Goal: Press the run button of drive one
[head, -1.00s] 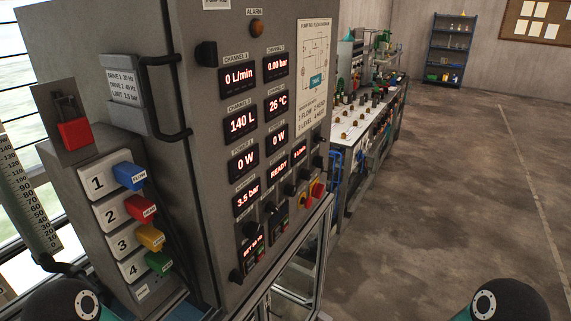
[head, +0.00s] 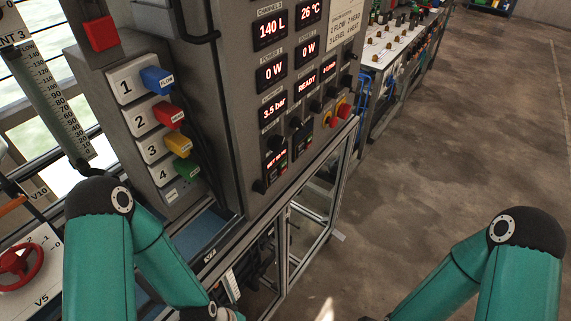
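The grey control cabinet (head: 228,100) stands at upper middle in the head view. Low on its front are two small dark drive units, one with a lit red display (head: 275,162) and one further right (head: 301,136). Both have tiny coloured keys. Their labels are too small to read, so I cannot tell which is drive one or which key is run. My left arm reaches in at lower left and my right arm at lower right. Both grippers are outside the picture, below the bottom edge.
Numbered sockets with coloured plugs (head: 157,80) fill the cabinet's left side, with hanging cables. A red and yellow knob (head: 342,108) sits right of the drives. A metal-framed glass enclosure (head: 318,215) stands below. A red handwheel (head: 20,265) is at far left. Open floor (head: 460,130) lies right.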

